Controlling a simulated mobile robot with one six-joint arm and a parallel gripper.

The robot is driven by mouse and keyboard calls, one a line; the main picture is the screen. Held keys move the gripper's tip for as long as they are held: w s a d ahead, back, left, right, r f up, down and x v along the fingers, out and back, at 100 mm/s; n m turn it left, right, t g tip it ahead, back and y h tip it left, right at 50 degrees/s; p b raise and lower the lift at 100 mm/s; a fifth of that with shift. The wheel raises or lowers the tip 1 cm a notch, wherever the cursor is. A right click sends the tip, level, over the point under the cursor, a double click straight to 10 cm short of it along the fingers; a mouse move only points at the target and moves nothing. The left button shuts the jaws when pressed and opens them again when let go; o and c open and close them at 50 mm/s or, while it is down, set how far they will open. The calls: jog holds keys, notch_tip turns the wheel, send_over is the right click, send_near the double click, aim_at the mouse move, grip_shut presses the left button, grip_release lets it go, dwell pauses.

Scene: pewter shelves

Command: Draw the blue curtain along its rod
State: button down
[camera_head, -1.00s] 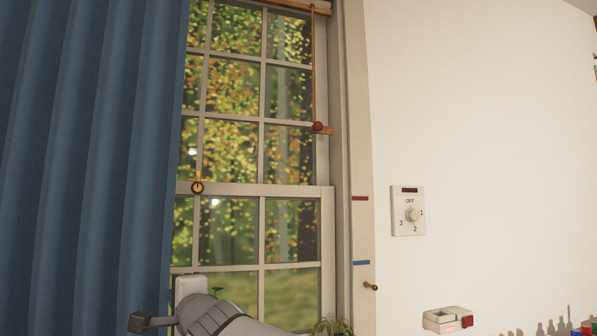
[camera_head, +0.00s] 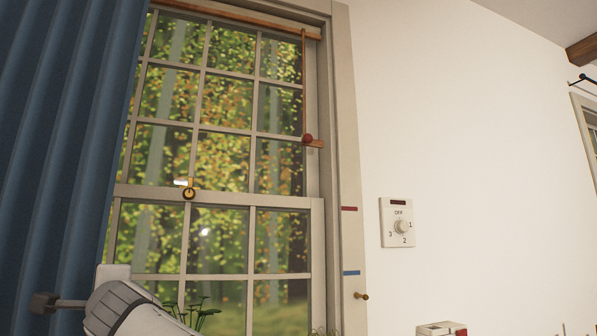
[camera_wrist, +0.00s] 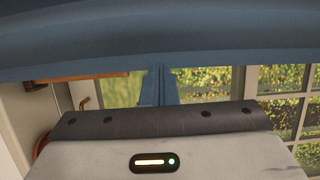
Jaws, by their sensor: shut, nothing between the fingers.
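The blue curtain (camera_head: 62,130) hangs in folds at the left of the head view, with its right edge slanting down beside the window (camera_head: 222,150). It also spans the top of the wrist view (camera_wrist: 150,40) as a broad blue band, close to the camera. A wooden rod (camera_head: 230,17) runs along the window's top. My gripper (camera_wrist: 160,72) appears in the wrist view as two narrow bluish fingers side by side, shut, just below the curtain band. I cannot tell whether they touch the cloth. In the head view my arm's end is at lower left, and the fingers are not visible.
A round latch (camera_head: 189,193) sits on the sash. A dial switch (camera_head: 397,222) and a small peg (camera_head: 361,296) are to the right.

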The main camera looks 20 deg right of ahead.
aim_at(16, 292)
jog(key=a, duration=0.6)
jog(key=shift+s+a, duration=0.15)
jog(key=a+p, duration=0.1)
jog(key=a, duration=0.6)
jog(key=shift+s+r, duration=0.1)
jog(key=shift+r, duration=0.05)
jog(key=shift+a, duration=0.3)
jog(key=v, duration=1.1)
jog(key=shift+d+b, duration=0.15)
jog(key=shift+b, duration=0.25)
